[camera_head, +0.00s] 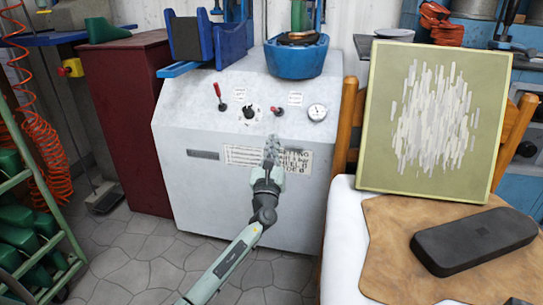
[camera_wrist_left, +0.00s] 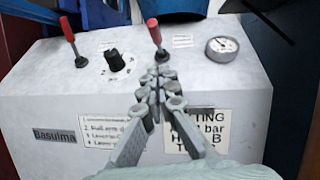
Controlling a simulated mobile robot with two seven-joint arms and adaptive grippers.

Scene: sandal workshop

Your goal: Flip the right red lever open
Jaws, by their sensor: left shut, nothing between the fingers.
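The right red lever (camera_head: 275,110) sits on the sloped top of the white machine (camera_head: 200,135), between a black knob and a round gauge. In the left wrist view the same red lever (camera_wrist_left: 154,32) tilts slightly left, its dark base just beyond my fingertips. My left gripper (camera_head: 271,150) is shut and empty in front of the machine, below the lever in the picture. Its fingers (camera_wrist_left: 160,80) are together in the left wrist view; I cannot tell whether they touch the lever base. The left red lever (camera_head: 217,91) stands tilted to the left. My right gripper is not in view.
The black knob (camera_head: 249,112) and gauge (camera_head: 317,112) flank the right lever. A blue clamp part (camera_head: 297,60) stands behind it.

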